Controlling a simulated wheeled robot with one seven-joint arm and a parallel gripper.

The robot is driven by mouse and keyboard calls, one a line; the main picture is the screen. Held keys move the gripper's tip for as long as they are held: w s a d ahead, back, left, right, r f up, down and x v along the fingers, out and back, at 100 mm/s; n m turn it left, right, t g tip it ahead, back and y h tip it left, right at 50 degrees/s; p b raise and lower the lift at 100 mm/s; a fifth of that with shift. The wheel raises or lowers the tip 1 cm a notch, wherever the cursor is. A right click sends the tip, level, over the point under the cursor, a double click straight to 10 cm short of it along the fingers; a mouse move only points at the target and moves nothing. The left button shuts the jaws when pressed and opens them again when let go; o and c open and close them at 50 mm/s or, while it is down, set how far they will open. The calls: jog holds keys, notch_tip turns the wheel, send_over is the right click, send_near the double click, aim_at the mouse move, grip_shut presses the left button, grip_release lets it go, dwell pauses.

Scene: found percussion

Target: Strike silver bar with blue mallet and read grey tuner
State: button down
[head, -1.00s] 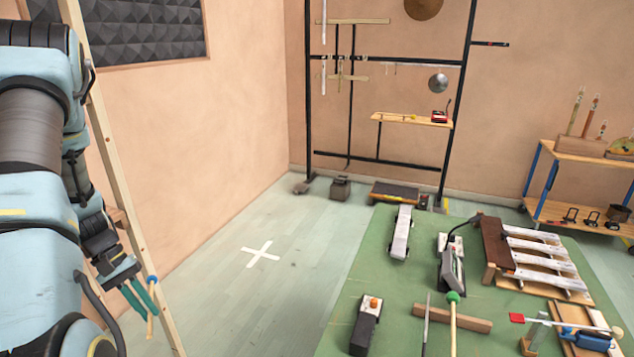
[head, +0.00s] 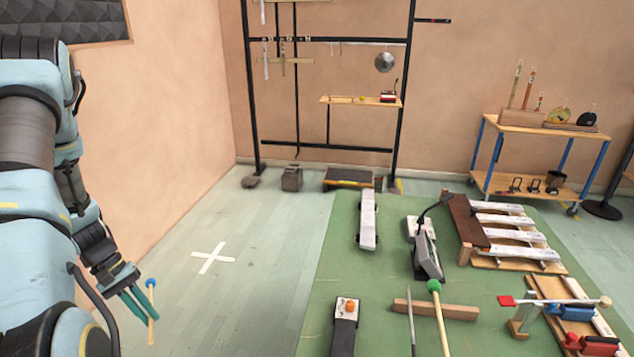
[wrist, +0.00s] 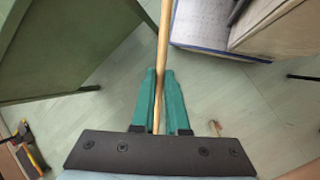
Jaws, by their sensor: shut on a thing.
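My gripper (head: 139,300), with teal fingers, is at the lower left of the head view, shut on the thin wooden stick of the blue mallet (head: 151,283). The small blue head is up and the stick points down. In the wrist view the stick (wrist: 164,50) runs between the fingers (wrist: 160,100); the mallet head is not visible there. Several silvery bars (head: 512,235) lie across a wooden frame on the green surface, right of and well apart from my gripper. A grey device with a slanted face (head: 428,250) stands left of them, possibly the tuner; its reading is illegible.
The green surface (head: 330,280) also holds a green-headed mallet (head: 434,286), a dark box with an orange knob (head: 345,318) and a pale bar block (head: 368,220). A black rack (head: 400,110) stands behind. Floor around the white cross (head: 213,258) is clear.

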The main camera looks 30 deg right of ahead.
notch_tip(320, 180, down, 11)
jog(key=b, duration=0.6)
jog(key=w+d+f+h+b, duration=0.1)
jog(key=d+f, duration=0.2)
jog(key=d, duration=0.4)
jog(key=w+d+f+h+b, duration=0.1)
jog(key=w+d+f+b, duration=0.1)
jog(key=d, duration=0.5)
jog(key=d+r+h+p, duration=0.1)
jog(key=d+r, duration=0.2)
jog(key=d, duration=0.4)
jog(key=w+d+r+p, duration=0.1)
jog(key=d+r, duration=0.3)
jog(key=d, duration=0.3)
jog(key=d+r+h+p, duration=0.1)
jog(key=d+r, duration=0.2)
jog(key=d, duration=0.4)
jog(key=s+d+r+h+p, duration=0.1)
jog(key=s+d+r, duration=0.3)
jog(key=d+r, duration=0.5)
jog(key=s+d+r+g+h+p, duration=0.1)
jog(key=s+d+r, duration=0.3)
jog(key=d+r, duration=0.6)
jog(key=s+d+r+m+h+p, duration=0.1)
jog(key=s+d+r, duration=0.3)
jog(key=d+r, duration=0.5)
jog(key=shift+s+d+r+h+p, duration=0.15)
jog(key=shift+s+d+h+p, duration=0.35)
jog(key=shift+d, duration=0.75)
jog(key=shift+b, duration=0.6)
